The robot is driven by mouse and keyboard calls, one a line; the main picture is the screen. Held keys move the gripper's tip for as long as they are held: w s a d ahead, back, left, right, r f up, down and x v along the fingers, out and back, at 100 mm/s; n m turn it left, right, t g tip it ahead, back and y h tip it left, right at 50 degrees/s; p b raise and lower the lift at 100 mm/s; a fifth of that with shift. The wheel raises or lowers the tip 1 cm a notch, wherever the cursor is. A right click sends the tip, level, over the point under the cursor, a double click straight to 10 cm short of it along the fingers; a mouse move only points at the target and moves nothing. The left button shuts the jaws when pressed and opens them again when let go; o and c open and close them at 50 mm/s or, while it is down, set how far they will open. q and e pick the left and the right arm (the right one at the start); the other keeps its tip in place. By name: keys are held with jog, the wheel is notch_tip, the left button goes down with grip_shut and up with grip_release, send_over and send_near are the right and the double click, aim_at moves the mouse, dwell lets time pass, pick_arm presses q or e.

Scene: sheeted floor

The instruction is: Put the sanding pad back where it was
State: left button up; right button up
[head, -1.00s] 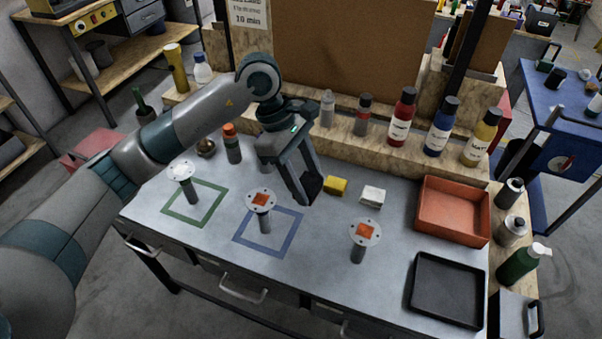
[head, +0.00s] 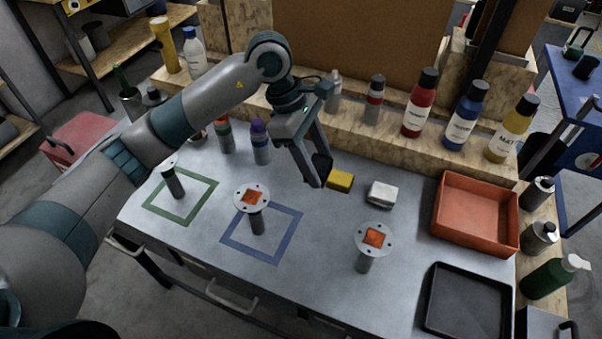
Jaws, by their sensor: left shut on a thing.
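My left gripper (head: 314,172) is over the back middle of the metal table, pointing down. It is shut on a small dark block, which looks like the sanding pad (head: 321,166). The fingers hide part of this block, and I cannot tell whether it touches the table. A yellow block (head: 341,180) lies just right of the fingertips, and a white block (head: 382,194) lies further right. My right gripper is not in view.
Round-topped posts with orange patches stand at the blue square (head: 253,197) and further right (head: 375,238). Another post (head: 175,182) stands in the green square. A red tray (head: 475,215) and black tray (head: 468,303) are at right. Bottles (head: 421,103) line the back ledge.

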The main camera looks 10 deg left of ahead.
pick_arm(q)
jog(key=shift+w+f+b, duration=0.35)
jog(key=shift+f+b, duration=0.15)
jog(key=shift+f, duration=0.4)
jog(key=shift+w, duration=0.1)
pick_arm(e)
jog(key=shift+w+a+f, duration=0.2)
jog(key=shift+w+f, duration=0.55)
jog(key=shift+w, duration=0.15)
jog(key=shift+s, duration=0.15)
pick_arm(q)
jog(key=w+a+f+p, duration=0.1)
jog(key=w+a+f, duration=0.1)
jog(key=w, duration=0.1)
jog(key=w+a+f+p, duration=0.2)
jog(key=w, duration=0.1)
jog(key=w+a+f+p, duration=0.1)
jog(key=w+a+f, duration=0.1)
jog(key=w+f, duration=0.1)
jog(key=shift+w+a, duration=0.15)
jog(key=shift+w, duration=0.15)
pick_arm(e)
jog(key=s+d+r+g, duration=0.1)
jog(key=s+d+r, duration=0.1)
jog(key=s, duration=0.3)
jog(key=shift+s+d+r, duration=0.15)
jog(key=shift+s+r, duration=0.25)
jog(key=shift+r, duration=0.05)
pick_arm(q)
jog(key=shift+p, duration=0.3)
